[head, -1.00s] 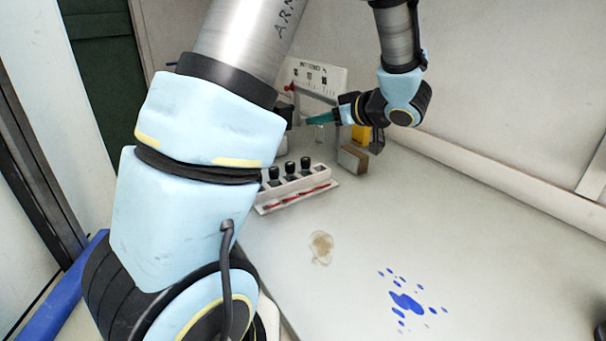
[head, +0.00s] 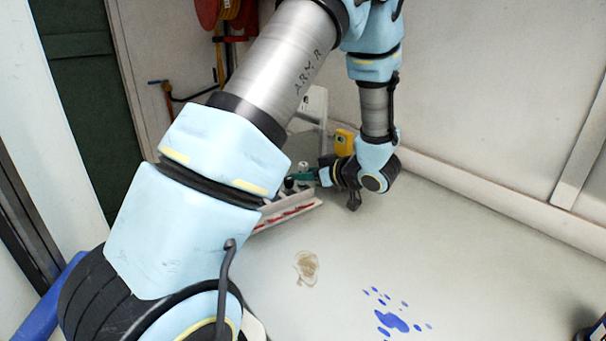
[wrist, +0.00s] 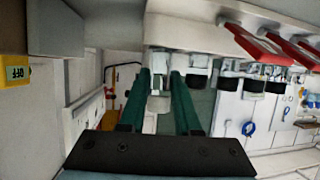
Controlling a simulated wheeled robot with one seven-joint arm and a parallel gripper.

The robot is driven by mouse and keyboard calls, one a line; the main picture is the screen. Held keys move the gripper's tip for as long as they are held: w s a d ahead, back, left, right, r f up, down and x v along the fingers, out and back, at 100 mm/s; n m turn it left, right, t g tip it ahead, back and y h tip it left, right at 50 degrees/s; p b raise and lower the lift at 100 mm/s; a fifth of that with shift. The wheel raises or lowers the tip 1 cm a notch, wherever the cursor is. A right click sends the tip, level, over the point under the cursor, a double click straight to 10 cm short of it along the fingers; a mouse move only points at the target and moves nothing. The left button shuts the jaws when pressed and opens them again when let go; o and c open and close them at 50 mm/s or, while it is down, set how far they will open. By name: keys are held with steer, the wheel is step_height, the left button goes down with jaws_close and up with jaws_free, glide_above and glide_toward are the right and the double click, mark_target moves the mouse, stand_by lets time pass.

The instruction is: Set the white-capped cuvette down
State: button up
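My gripper (wrist: 160,100) has its two green fingers close around a narrow pale piece, which I take as the white-capped cuvette (wrist: 158,103). Its white cap sits between the fingers and its clear body points toward the rack. In the head view my gripper (head: 318,176) is low at the far end of the white rack (head: 290,211), and the cuvette is too small to make out. Several dark-capped cuvettes (wrist: 228,86) stand in a row beside the fingers in the wrist view. I cannot tell whether the held cuvette's lower end is inside a slot.
A yellow device (head: 344,140) stands behind my gripper, and a grey block (wrist: 55,27) shows in the wrist view.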

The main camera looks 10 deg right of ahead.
steer(key=shift+o, duration=0.7)
steer(key=shift+f, duration=0.3)
steer(key=shift+o, duration=0.2)
steer(key=shift+r, duration=0.15)
